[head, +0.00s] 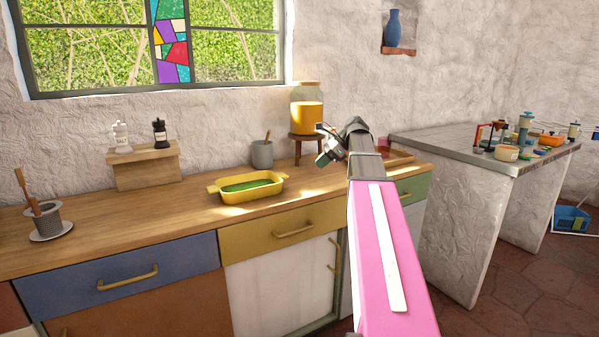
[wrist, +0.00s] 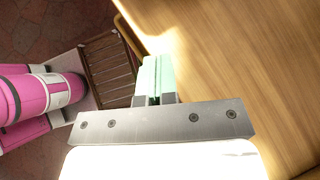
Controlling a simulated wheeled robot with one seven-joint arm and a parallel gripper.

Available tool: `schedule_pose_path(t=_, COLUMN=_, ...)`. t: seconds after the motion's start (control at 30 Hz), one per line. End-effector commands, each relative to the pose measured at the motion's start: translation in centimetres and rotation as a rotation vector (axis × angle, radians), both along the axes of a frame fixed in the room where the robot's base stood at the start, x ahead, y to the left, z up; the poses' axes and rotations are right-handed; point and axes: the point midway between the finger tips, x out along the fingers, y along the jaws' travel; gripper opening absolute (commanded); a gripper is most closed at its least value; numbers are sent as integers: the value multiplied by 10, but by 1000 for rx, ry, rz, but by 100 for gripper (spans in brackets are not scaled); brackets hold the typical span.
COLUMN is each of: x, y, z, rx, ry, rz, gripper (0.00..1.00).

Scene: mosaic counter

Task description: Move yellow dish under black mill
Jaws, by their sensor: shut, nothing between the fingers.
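The yellow dish (head: 271,191) sits on the wooden counter in the head view, with two end handles and something green inside. The black mill (head: 160,133) stands upright on a small wooden riser (head: 147,174) at the back left of the counter, beside a white mill (head: 120,136). The dish is in front and to the right of the riser, apart from it. My gripper shows in the wrist view with its pale green fingers (wrist: 157,78) together and empty, over the counter's edge. In the head view my arm's end is right of the dish, not touching it.
A grey cup (head: 262,154) and a jar of yellow liquid (head: 307,118) on a stool stand behind the dish. A utensil holder (head: 46,219) on a saucer is at the far left. The counter before the riser is clear.

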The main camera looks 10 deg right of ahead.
Motion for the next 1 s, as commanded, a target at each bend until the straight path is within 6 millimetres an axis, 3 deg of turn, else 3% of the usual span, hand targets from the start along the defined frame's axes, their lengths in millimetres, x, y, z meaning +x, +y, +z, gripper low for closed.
schedule_pose_path(t=0.53, x=10, y=67, z=-68, rx=-1, ry=0, rz=1, gripper=0)
schedule_pose_path(t=0.73, x=15, y=93, z=-66, rx=-1, ry=-1, rz=1, gripper=0)
schedule_pose_path(t=1.0, x=17, y=104, z=-66, rx=-1, ry=-1, rz=0, gripper=0)
